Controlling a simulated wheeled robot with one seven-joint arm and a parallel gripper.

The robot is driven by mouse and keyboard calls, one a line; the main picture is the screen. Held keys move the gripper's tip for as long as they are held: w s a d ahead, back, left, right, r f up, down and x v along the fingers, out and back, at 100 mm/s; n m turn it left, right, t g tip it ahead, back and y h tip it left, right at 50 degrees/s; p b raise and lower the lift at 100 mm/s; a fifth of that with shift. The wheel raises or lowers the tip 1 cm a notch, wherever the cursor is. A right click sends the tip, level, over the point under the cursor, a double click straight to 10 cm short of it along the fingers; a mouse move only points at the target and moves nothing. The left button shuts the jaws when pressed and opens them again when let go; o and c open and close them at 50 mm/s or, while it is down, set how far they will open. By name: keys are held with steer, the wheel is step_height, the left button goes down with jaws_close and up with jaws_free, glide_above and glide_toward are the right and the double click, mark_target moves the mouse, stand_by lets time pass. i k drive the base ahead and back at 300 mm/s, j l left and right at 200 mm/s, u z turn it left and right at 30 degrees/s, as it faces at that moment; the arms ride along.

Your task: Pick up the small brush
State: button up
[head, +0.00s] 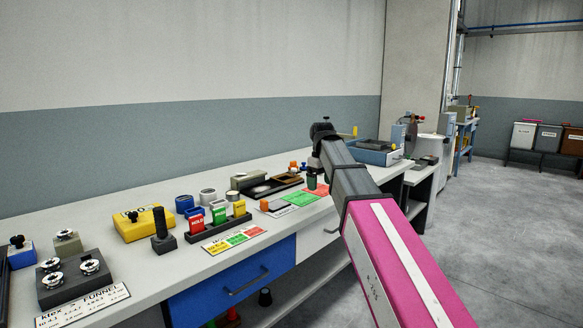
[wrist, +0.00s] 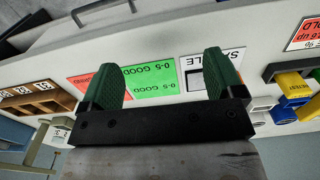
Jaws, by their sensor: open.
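I cannot make out a small brush for certain in either view. A dark block with an upright round handle (head: 163,235) stands on the bench in the head view, but I cannot tell if it is a brush. My gripper (wrist: 160,68) is open and empty in the wrist view, its two green fingers spread over the bench and its printed cards. In the head view my arm reaches over the bench and partly hides its right part.
The white bench (head: 140,281) carries a yellow case (head: 140,226), coloured bins (head: 219,213) and a green-and-red card (head: 298,199). A brown tray (wrist: 30,100) lies left in the wrist view. A blue drawer (head: 240,279) is below. Open floor lies right.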

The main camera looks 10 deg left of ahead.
mark_target(293, 164)
steer(key=i+j, duration=0.2)
steer(key=i, duration=0.2)
steer(key=i+j, duration=0.15)
steer(key=i, duration=0.25)
steer(key=i+j, duration=0.2)
steer(key=i, duration=0.2)
steer(key=i+j, duration=0.15)
steer(key=i, duration=0.25)
